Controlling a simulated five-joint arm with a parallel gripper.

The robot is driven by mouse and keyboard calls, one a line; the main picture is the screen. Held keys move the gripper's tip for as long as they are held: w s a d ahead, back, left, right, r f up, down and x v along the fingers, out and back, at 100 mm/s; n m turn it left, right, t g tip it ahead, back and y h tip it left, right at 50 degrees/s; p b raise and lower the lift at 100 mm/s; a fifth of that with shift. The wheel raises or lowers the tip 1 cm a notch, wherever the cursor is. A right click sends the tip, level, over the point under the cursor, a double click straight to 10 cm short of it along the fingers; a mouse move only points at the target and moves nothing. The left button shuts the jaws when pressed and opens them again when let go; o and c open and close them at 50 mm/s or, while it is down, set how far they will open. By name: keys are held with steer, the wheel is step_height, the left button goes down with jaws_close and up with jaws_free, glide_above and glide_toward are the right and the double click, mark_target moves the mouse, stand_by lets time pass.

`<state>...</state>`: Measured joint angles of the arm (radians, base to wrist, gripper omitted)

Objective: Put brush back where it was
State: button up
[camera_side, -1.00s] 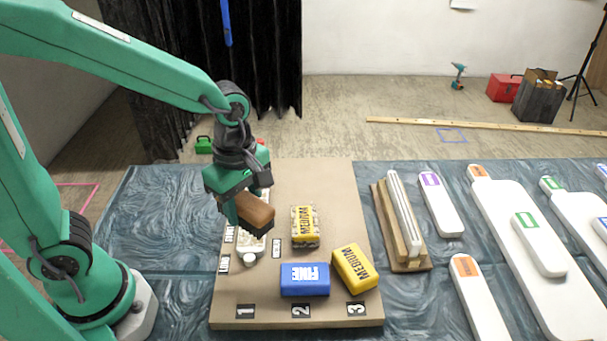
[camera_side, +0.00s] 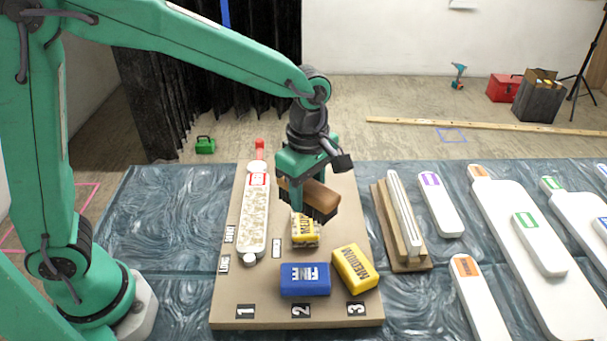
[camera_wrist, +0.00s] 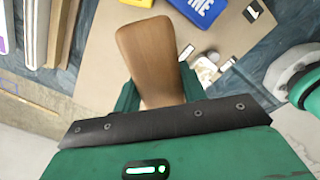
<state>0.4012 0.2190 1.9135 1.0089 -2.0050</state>
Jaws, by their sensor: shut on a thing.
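The brush (camera_side: 323,197) has a brown wooden back and dark bristles facing down. My gripper (camera_side: 308,196) is shut on it and holds it above the board (camera_side: 345,305), over the far end of a yellow "MEDIUM" block (camera_side: 305,235) and partly hiding that block. In the wrist view the brush's wooden back (camera_wrist: 148,55) points away between the jaws, which are largely hidden. I cannot tell whether the bristles touch the block.
A blue "FINE" block (camera_side: 305,280) and another yellow "MEDIUM" block (camera_side: 355,268) lie at the board's front. A long speckled white piece (camera_side: 255,220) lies at left. A wooden stand (camera_side: 400,225) and white reliefs (camera_side: 520,240) lie right. The board's far right is clear.

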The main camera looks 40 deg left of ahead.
steer(key=w+d, duration=0.6)
steer(key=shift+d+f, duration=0.2)
steer(key=shift+f, duration=0.05)
steer(key=shift+a, duration=0.1)
glide_above(343, 207)
step_height(343, 207, down, 7)
steer(key=shift+a, duration=0.15)
steer(key=shift+f, duration=0.1)
steer(key=shift+f, duration=1.9)
steer(key=shift+f, duration=0.1)
steer(key=o, duration=0.9)
steer(key=shift+o, duration=0.2)
